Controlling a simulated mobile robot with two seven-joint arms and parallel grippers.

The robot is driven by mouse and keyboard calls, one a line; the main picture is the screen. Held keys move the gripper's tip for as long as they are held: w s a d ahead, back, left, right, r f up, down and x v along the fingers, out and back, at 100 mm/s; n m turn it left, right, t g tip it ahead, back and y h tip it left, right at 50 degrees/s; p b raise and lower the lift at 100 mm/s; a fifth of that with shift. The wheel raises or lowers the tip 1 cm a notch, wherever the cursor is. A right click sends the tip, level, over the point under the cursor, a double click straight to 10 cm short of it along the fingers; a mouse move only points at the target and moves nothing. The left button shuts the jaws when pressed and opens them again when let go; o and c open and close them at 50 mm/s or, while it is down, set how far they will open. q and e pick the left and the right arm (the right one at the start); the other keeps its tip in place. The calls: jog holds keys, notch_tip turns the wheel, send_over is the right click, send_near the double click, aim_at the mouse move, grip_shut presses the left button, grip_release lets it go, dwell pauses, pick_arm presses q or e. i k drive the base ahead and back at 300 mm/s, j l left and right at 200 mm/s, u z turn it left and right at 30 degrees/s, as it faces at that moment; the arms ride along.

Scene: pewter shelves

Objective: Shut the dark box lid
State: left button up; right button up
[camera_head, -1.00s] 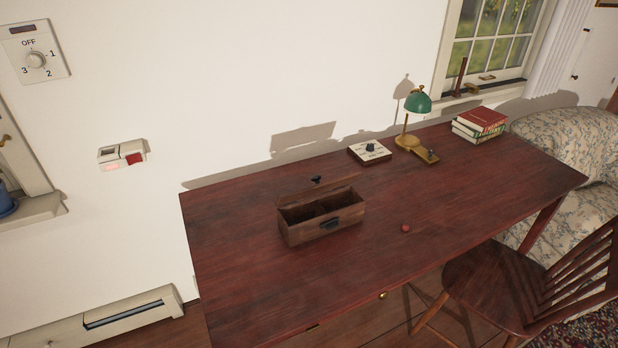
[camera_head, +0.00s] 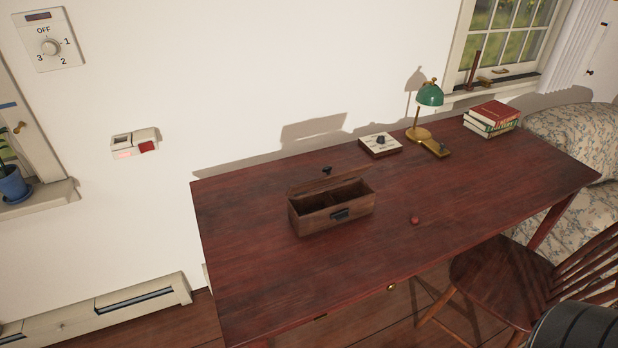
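The dark wooden box (camera_head: 310,222) sits on the red-brown desk, left of its middle. Its lid (camera_head: 322,182) is up, tilted back at the rear edge, and the inside shows empty. A black latch or handle is on the box front, and a small black knob shows behind the lid's top edge. Neither gripper is in view. A dark grey rounded part at the bottom right corner looks like part of my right arm.
A wooden chair (camera_head: 495,280) stands at the front right. The desktop around the box is clear.

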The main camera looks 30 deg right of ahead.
aim_at(303, 187)
jog(key=i+j+u, duration=0.1)
jog(key=j+u, duration=0.3)
jog(key=i+j+u, duration=0.15)
jog(key=j+u, duration=0.2)
jog(key=i+j+u, duration=0.2)
jog(key=u, duration=0.2)
jog(key=i+j+u, duration=0.35)
jog(key=i+z, duration=0.2)
jog(key=z, duration=0.25)
jog(key=i+z, duration=0.15)
jog(key=z, duration=0.25)
jog(key=i+j+z, duration=0.1)
jog(key=z, duration=0.35)
jog(key=i+z, duration=0.15)
jog(key=z, duration=0.3)
jog(key=i+z, duration=0.15)
jog(key=z, duration=0.35)
jog(key=i+j+z, duration=0.15)
jog(key=z, duration=0.3)
jog(key=i+z, duration=0.15)
jog(key=z, duration=0.25)
jog(key=i+j+z, duration=0.15)
jog(key=z, duration=0.3)
jog(key=i+j+z, duration=0.1)
jog(key=z, duration=0.3)
jog(key=j, duration=0.1)
